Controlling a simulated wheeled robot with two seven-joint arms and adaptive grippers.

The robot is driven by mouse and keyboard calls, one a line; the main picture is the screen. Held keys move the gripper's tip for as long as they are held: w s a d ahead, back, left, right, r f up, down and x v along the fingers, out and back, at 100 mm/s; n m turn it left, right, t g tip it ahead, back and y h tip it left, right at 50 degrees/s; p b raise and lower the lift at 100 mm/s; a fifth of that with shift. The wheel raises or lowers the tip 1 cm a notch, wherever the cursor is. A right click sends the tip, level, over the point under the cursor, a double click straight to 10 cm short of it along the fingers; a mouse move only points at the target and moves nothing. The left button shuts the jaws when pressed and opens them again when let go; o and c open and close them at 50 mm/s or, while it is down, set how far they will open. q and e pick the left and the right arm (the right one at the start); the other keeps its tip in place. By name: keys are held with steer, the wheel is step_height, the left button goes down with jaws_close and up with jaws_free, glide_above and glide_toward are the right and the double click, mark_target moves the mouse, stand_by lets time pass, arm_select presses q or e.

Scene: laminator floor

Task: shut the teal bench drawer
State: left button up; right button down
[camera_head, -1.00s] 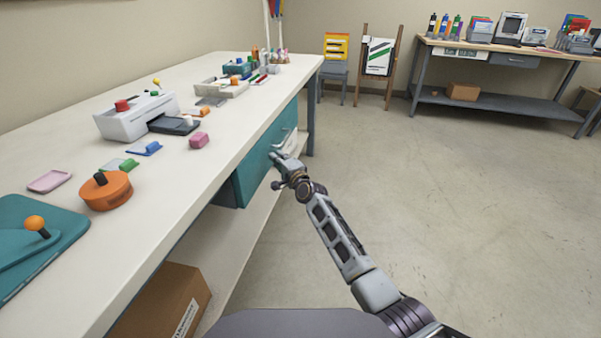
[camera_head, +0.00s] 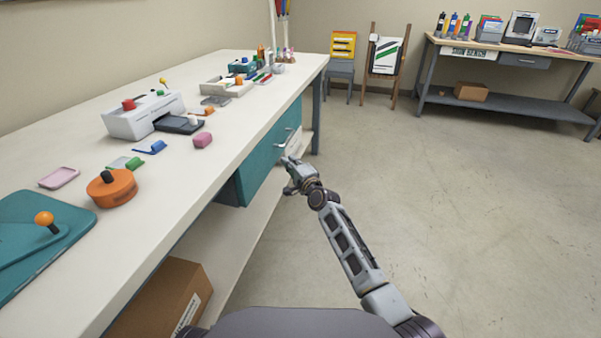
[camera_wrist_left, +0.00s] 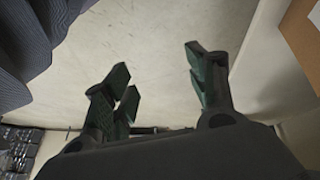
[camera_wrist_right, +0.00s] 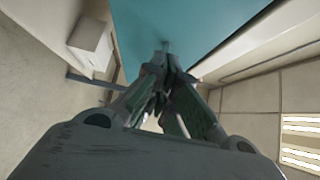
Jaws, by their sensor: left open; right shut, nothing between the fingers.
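The teal drawer (camera_head: 262,166) is under the long bench top on the left, its front facing the aisle. A pale handle (camera_head: 284,141) is on its front. The drawer's darker side shows at its near end; I cannot tell how far it stands out. My right gripper (camera_head: 287,161) is shut and empty, just in front of the drawer below the handle. In the right wrist view its fingertips (camera_wrist_right: 166,72) point at the teal front (camera_wrist_right: 185,25); contact is unclear. My left gripper (camera_wrist_left: 158,80) is open and empty over the floor, outside the head view.
The aisle floor (camera_head: 460,200) on the right is clear. Another bench (camera_head: 510,60) stands at the back right.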

arm_select(q)
step_height(320, 180, up, 6)
steer(key=s+a+g+y+p, duration=0.1)
steer(key=p, duration=0.1)
steer(key=shift+s+a+p, duration=0.15)
steer(key=shift+a+p, duration=0.15)
steer(key=shift+a, duration=0.1)
arm_select(e)
steer(key=v, duration=0.7)
steer(key=shift+s+d, duration=0.15)
steer(key=shift+s, duration=0.1)
